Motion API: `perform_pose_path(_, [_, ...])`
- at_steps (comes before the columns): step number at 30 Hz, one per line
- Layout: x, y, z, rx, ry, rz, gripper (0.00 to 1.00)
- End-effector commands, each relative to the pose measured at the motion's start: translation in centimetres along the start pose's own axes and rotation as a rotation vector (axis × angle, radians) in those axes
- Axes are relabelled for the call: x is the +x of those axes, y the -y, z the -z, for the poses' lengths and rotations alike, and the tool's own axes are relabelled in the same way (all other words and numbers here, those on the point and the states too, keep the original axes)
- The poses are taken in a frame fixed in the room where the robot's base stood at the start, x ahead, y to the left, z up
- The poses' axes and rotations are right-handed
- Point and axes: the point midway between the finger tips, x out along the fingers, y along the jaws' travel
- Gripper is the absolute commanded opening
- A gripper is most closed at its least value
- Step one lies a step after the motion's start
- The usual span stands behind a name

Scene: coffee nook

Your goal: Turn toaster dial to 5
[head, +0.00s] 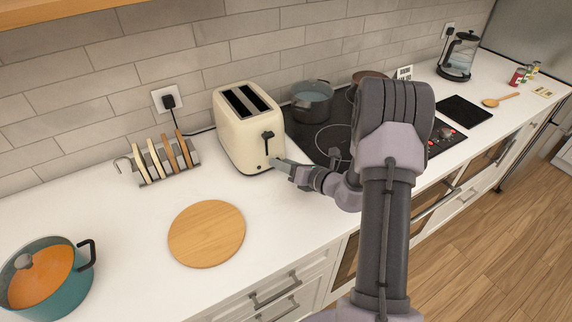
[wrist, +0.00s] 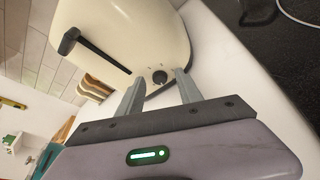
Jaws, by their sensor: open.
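The cream toaster (head: 243,128) stands on the white counter, with two slots on top. Its dark lever (head: 268,141) is on the end facing my arm. In the wrist view the toaster (wrist: 150,30) fills the upper middle, with the lever (wrist: 70,40) at left. The dark round dial (wrist: 159,77) sits low on that end, with small marks beside it too small to read. My gripper (wrist: 158,80) is open, its two fingers on either side of the dial. I cannot tell whether they touch it.
A toast rack (head: 163,163) holds slices left of the toaster. A round wooden board (head: 207,234) lies in front. A teal pot (head: 45,280) stands at lower left. A grey pot (head: 312,101) sits on the black hob (head: 322,138) at right.

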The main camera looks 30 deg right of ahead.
Motion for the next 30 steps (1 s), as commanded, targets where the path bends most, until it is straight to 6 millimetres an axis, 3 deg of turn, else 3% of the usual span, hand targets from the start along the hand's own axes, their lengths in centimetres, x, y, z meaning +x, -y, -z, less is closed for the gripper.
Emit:
perform_pose_path(5, [-1.9, 0.0, -0.1, 0.002, 0.000, 0.003, 0.43])
perform_pose_path(15, [-12.4, 0.0, -0.4, 0.003, 0.004, 0.005, 0.43])
perform_pose_path(19, [-15.5, 0.0, -0.2, 0.002, 0.003, 0.004, 0.43])
perform_pose_path(24, [-17.3, 0.0, -0.1, 0.000, 0.001, 0.001, 0.43])
perform_pose_path(30, [-17.4, 0.0, 0.0, -0.001, 0.000, -0.001, 0.43])
